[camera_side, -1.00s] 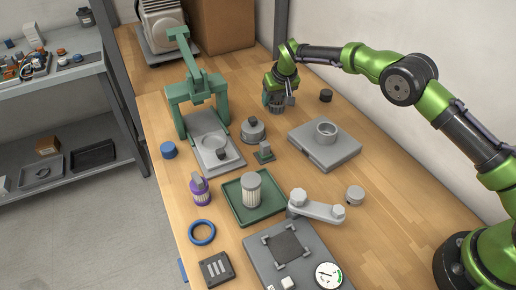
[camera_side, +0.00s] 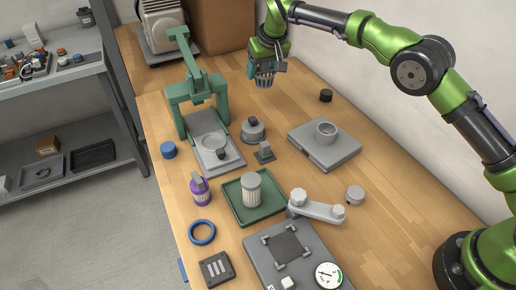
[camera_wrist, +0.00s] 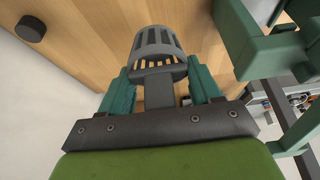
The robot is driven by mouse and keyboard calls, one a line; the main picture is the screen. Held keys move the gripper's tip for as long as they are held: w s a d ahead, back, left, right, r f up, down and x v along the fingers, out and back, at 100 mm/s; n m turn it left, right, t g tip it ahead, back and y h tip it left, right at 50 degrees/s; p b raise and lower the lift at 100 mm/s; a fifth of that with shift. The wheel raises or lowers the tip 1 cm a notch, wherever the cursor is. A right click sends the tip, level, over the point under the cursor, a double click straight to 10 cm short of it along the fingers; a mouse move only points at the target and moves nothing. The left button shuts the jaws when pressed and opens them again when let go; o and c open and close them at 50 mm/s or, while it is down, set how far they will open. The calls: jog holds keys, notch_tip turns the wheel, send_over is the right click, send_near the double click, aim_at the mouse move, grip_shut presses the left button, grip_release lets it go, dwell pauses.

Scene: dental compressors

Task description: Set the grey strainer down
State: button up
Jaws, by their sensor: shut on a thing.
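My gripper (camera_side: 266,69) is raised above the far part of the wooden table, right of the green press. It is shut on the grey strainer (camera_side: 264,80), a slotted cup that hangs below the fingers, clear of the table. In the wrist view the strainer (camera_wrist: 157,46) sits between the two green fingers (camera_wrist: 160,85), its slotted wall showing and wood visible through the slots. The parts of the strainer behind the fingers are hidden.
The green press (camera_side: 196,92) stands left of my gripper. A grey block with a ring (camera_side: 325,150), a black cap (camera_side: 326,95) and a grey lidded part (camera_side: 253,130) are nearer. A cardboard box (camera_side: 218,25) stands behind. The table below the strainer is bare.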

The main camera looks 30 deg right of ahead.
jog(key=s+a+n, duration=0.1)
jog(key=s+a, duration=0.5)
jog(key=a, duration=0.2)
jog(key=s+a+f, duration=0.1)
jog(key=s+f, duration=0.2)
jog(key=s, duration=0.4)
jog(key=s+a+f, duration=0.1)
jog(key=s+f, duration=0.1)
jog(key=s, duration=0.5)
jog(key=shift+m, duration=0.4)
jog(key=w+a, duration=0.2)
jog(key=w, duration=0.2)
jog(key=w+a+f, duration=0.1)
jog(key=w+a, duration=0.2)
jog(key=w, duration=0.2)
jog(key=w+a, duration=0.3)
jog(key=w, duration=0.2)
jog(key=shift+a+f, duration=0.15)
jog(key=shift+f, duration=0.1)
jog(key=shift+f, duration=1.75)
jog(key=shift+f, duration=0.1)
jog(key=o, duration=1)
